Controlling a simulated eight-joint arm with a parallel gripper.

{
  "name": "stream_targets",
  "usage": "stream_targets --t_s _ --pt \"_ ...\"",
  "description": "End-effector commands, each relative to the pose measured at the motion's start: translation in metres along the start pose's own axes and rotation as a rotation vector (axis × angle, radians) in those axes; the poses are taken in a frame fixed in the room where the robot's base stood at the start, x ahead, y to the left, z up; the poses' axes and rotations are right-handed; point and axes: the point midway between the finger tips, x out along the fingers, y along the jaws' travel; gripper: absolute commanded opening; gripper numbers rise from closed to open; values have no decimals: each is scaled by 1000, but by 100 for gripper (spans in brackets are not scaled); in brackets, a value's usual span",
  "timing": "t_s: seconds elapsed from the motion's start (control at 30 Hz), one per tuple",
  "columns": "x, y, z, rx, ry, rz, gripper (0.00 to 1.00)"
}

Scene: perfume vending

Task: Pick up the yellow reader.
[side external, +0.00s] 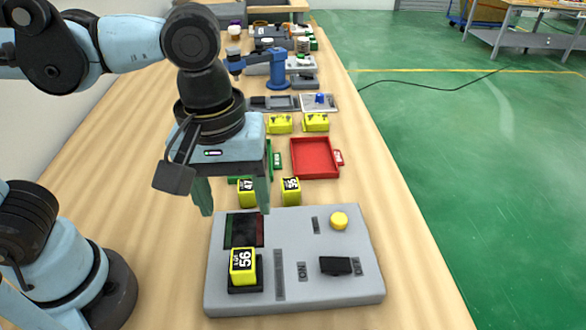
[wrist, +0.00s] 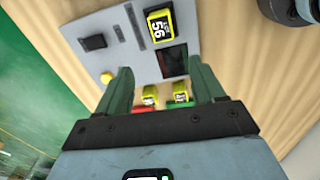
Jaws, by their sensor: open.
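Several yellow things are in view, and I cannot tell which is the reader. A yellow block marked 56 (side external: 243,264) stands on a dark pad of the grey panel (side external: 300,285); it also shows at the top of the wrist view (wrist: 159,24). Two smaller numbered yellow blocks, a left one (side external: 247,193) and a right one (side external: 291,191), stand behind the panel. Two yellow devices, left (side external: 280,124) and right (side external: 316,122), sit farther back. My gripper (side external: 236,208) is open and empty, above the table near the panel's back edge. Its fingers frame the wrist view (wrist: 158,68).
The panel carries a round yellow button (side external: 339,220), a black switch (side external: 335,265) and a dark screen (side external: 244,230). A red tray (side external: 315,174) and a partly hidden green tray (side external: 268,160) lie behind. A blue stand (side external: 290,82) and clutter fill the far table.

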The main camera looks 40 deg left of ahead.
Motion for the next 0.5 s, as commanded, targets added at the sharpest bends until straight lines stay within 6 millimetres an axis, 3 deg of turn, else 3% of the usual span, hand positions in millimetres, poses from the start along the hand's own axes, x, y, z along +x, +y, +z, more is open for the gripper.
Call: stream_targets --t_s 0.1,0.23,0.5 --pt "-4 1 13 -50 -8 -40 68" --pt "0 1 16 -73 -9 -54 68" --pt "35 -1 17 -75 -9 -52 68"
